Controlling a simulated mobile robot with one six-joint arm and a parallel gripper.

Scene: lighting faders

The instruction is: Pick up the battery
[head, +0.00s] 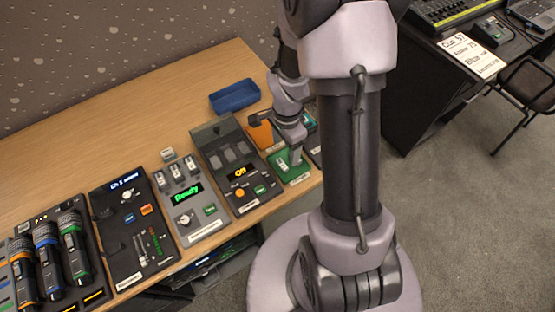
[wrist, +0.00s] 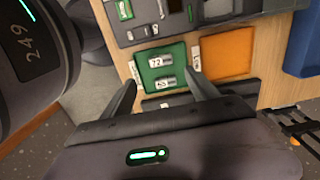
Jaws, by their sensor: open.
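Two small pale batteries, one marked 72 (wrist: 160,62) and one (wrist: 165,83) with a less clear mark, lie in a green tray (wrist: 147,58) in the wrist view. The green tray (head: 300,179) also shows in the head view at the table's right end. My gripper (wrist: 160,80) is open, with its fingers on either side of the nearer battery in the picture; contact cannot be told. In the head view my gripper (head: 295,158) points down over the green tray, and my arm hides part of it.
An orange tray (head: 261,135) lies just behind the green one. A blue bin (head: 234,96) stands farther back. The table's back left (head: 80,145) is clear.

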